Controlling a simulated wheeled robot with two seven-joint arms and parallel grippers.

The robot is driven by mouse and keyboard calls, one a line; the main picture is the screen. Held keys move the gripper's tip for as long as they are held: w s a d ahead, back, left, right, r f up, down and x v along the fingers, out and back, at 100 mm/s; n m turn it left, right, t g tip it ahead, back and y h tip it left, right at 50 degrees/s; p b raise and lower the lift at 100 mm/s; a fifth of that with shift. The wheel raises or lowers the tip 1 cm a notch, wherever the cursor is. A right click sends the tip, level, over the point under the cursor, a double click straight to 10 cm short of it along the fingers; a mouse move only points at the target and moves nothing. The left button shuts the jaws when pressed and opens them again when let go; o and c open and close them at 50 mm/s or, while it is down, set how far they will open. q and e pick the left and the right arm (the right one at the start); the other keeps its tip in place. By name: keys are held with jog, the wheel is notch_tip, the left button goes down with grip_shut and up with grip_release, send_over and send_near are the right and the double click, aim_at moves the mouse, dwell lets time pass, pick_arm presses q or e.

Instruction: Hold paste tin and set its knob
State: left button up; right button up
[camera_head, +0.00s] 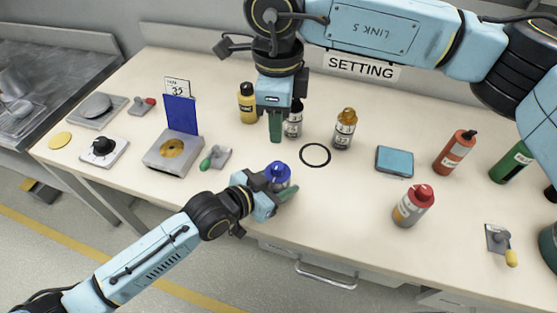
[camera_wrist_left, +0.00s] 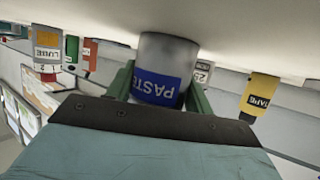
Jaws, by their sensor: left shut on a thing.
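The paste tin (camera_head: 278,171) has a blue top in the head view and stands near the front edge of the table. My left gripper (camera_head: 277,190) is shut around its side, low on the tin. In the left wrist view the tin (camera_wrist_left: 163,70), upside down in the picture, shows a blue PASTE label between the green fingers. The tin's knob is not clearly told apart from its blue top. My right gripper (camera_head: 276,127) hangs fingers down, behind the tin, beside a grey bottle with a dark cap (camera_head: 293,120). Its fingers overlap, so its opening is unclear.
A yellow bottle (camera_head: 247,103), an amber-topped bottle (camera_head: 344,129) and a black ring (camera_head: 315,155) are close by. A box with a blue panel (camera_head: 181,114) and a green-handled tool (camera_head: 215,157) lie left. A red-topped tin (camera_head: 412,206) and a blue block (camera_head: 394,161) are right.

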dwell(0.4)
pick_arm(q)
jog(key=o, duration=1.1)
jog(key=shift+o, duration=0.2)
jog(key=v, duration=1.2)
jog(key=shift+r, duration=0.1)
